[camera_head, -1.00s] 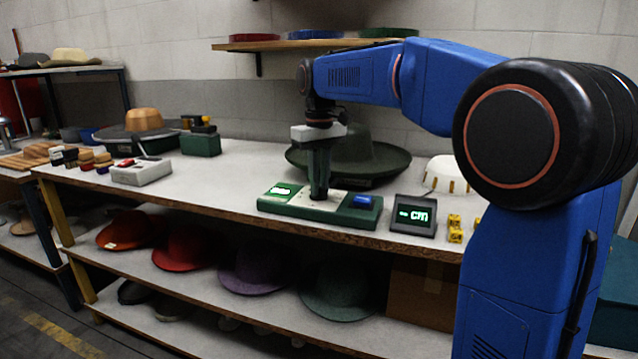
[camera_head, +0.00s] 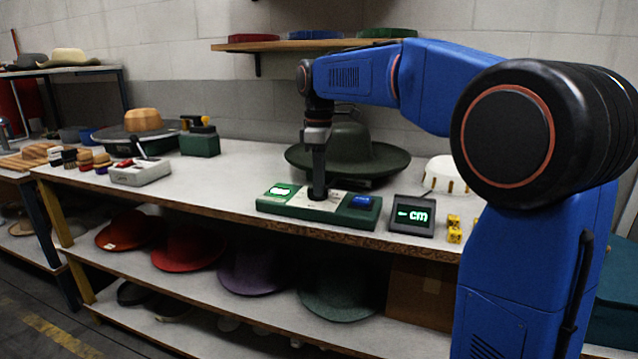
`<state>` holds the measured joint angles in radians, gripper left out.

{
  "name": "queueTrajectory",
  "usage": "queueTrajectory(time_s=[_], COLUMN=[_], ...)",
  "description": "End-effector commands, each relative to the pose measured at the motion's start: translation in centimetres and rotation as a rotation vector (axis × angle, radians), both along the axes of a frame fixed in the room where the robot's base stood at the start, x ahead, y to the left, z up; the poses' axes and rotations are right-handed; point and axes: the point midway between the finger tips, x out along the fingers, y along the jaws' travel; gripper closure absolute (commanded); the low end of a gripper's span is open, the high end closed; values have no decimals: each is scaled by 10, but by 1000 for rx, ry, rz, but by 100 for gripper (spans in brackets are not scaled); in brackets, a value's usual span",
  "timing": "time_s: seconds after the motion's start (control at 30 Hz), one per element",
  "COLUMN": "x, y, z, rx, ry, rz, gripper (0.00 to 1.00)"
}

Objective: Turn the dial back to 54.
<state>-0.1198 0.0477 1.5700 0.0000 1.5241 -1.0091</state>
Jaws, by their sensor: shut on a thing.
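A green and cream control box (camera_head: 350,213) stands near the front edge of the bench. It has a lit green display (camera_head: 281,190) on its left and a blue button (camera_head: 362,202) on its right. The display's figures are too small to read. My gripper (camera_head: 318,190) points straight down at the middle of the box and is shut on the dial. My fingers hide the dial, so its pointer and setting cannot be seen. A separate dark readout (camera_head: 413,216) to the right shows a dash and "cm" in green.
A dark green hat (camera_head: 350,150) stands close behind my gripper. Small yellow pieces (camera_head: 454,228) and a white form (camera_head: 446,174) lie to the right. A grey box with a lever (camera_head: 141,171) stands to the left, with bare bench (camera_head: 215,182) between.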

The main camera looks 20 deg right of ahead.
Motion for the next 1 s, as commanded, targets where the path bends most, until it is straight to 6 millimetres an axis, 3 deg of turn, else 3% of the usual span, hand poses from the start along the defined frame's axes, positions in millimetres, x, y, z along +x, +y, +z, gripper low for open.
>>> queueTrajectory(time_s=[0.73, 0.77, 0.83, 1.0], x=[1, 1, 1, 1], y=[0, 0, 0, 0], z=[1, 1, 1, 0], rx=[0, 0, 0, 0], ry=[-2, -2, -2, -1], rz=[91, 91, 91, 91], gripper=[100, 84, 67, 67])
